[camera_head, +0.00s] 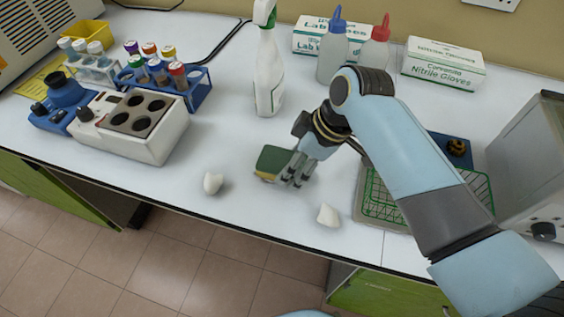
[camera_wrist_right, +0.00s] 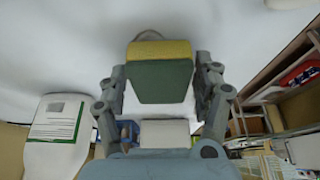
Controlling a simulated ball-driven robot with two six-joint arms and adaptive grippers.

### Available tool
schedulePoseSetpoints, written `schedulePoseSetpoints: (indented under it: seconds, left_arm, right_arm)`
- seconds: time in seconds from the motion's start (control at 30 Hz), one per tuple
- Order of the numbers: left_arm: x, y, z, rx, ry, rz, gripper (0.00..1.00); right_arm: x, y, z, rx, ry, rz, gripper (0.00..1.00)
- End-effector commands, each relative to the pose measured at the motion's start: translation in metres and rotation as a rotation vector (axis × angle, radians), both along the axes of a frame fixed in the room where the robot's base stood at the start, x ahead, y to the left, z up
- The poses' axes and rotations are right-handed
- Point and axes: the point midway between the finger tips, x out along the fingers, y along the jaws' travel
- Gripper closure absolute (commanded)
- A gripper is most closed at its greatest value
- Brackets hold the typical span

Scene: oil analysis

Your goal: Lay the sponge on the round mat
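The sponge (camera_head: 272,160), green with a yellow layer, is on the white bench near its front middle. No round mat can be made out in either view. My left gripper is out of view.
Two white lumps (camera_head: 212,183) (camera_head: 328,215) lie near the front edge. A spray bottle (camera_head: 268,75) stands behind the sponge. A heating block (camera_head: 131,122) and tube rack (camera_head: 165,82) are left; a green wire basket (camera_head: 378,200) is right. Bench between block and sponge is mostly clear.

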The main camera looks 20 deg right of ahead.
Motion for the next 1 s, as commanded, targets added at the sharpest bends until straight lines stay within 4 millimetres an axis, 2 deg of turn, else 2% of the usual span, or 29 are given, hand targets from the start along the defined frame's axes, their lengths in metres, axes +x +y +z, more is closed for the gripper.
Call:
schedulePoseSetpoints:
  seconds: [0.03, 0.1, 0.57, 0.67, 0.83, 1.0]
  left_arm:
    - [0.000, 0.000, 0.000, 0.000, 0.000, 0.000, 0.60]
    - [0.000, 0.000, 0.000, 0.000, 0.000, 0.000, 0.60]
    - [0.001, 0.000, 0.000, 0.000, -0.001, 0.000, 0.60]
    - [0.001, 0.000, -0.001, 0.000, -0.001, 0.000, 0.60]
    - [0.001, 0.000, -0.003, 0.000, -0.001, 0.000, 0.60]
    - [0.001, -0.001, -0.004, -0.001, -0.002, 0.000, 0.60]
  right_arm:
    - [0.000, 0.000, 0.000, 0.000, 0.000, 0.000, 0.42]
    - [0.000, 0.000, 0.000, 0.000, 0.000, 0.000, 0.50]
    - [0.000, 0.000, 0.004, 0.000, -0.001, 0.000, 0.54]
    - [0.001, 0.000, 0.013, 0.001, -0.003, -0.001, 0.54]
    - [0.001, 0.000, 0.042, 0.001, -0.005, 0.001, 0.54]
    - [-0.038, -0.016, 0.064, -0.002, -0.001, -0.001, 0.54]
